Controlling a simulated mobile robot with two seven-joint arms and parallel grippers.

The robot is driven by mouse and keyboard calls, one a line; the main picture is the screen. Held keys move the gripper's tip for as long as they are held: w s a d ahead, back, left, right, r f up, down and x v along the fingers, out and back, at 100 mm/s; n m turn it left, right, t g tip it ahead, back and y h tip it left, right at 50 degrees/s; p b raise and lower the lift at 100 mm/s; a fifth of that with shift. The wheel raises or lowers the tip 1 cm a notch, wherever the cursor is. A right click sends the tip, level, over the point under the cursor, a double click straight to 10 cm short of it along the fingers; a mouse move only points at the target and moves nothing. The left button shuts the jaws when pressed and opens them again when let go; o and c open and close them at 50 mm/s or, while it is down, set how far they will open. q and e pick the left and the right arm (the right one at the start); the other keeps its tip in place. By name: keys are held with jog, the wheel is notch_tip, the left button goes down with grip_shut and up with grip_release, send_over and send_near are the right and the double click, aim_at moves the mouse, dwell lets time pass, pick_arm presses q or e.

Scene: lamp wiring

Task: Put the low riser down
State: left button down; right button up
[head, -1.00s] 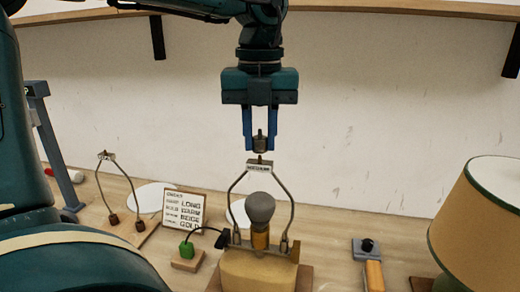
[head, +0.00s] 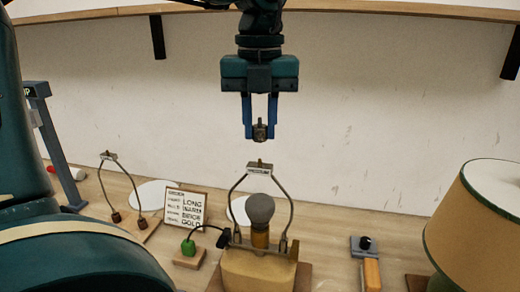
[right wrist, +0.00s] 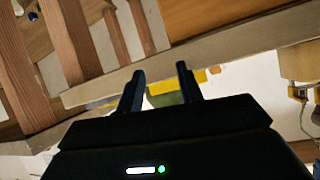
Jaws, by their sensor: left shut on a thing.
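My left gripper (head: 260,137) points down and is shut on a small dark metal piece, which I take to be the low riser (head: 260,130). It hangs in the air above the top of a lamp harp (head: 259,168), with a gap between them. The harp stands around a grey bulb (head: 260,209) on a yellowish lamp base (head: 255,271). My right gripper (right wrist: 161,72) shows only in the right wrist view. Its two fingers are apart with nothing seen held between them.
A beige lampshade (head: 485,225) stands at right.

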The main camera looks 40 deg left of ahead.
pick_arm(q)
jog(key=shift+r+p, duration=0.3)
jog(key=shift+r, duration=0.3)
